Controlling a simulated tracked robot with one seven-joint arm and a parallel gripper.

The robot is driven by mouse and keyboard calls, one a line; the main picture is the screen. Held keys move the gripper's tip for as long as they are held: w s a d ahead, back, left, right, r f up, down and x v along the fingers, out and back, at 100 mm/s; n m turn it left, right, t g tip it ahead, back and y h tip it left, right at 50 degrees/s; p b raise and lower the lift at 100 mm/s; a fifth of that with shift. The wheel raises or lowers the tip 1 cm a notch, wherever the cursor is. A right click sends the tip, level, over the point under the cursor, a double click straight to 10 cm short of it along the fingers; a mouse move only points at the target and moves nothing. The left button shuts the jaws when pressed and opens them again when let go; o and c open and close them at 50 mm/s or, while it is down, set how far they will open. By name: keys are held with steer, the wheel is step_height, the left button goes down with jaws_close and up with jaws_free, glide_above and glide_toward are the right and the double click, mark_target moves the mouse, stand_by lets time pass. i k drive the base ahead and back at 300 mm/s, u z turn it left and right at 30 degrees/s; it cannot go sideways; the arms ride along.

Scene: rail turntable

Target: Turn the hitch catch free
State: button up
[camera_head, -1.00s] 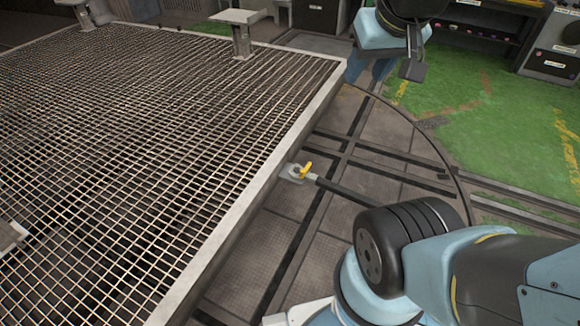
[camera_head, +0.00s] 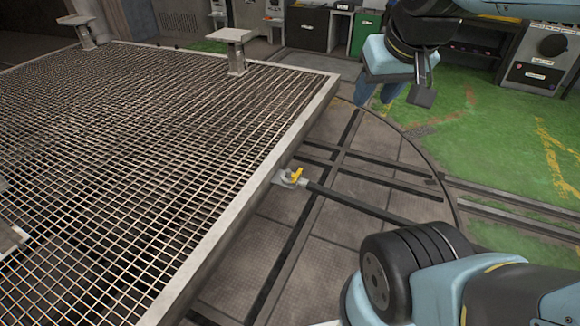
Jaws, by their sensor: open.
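The yellow hitch catch (camera_head: 296,175) sits on a small grey hitch plate (camera_head: 283,182) at the near right edge of a mesh-topped platform. A dark drawbar (camera_head: 350,202) runs from the hitch to the lower right, partly hidden behind my arm. My gripper (camera_head: 377,93) hangs at the upper right, pointing down, with its blue fingers apart. It is empty and well clear of the catch, up and to the right of it in the picture. Its fingertips are small and partly overlapped by my wrist.
The mesh platform (camera_head: 233,215) with its pale metal rim fills the left, with posts (camera_head: 236,66) on it. Rails (camera_head: 392,180) cross the turntable floor to the right. Cabinets (camera_head: 306,27) stand at the back. The space around the catch looks open.

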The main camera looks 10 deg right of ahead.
mark_target(297, 173)
steer(key=z, duration=0.05)
steer(key=i, duration=0.9)
steer(key=u, duration=0.05)
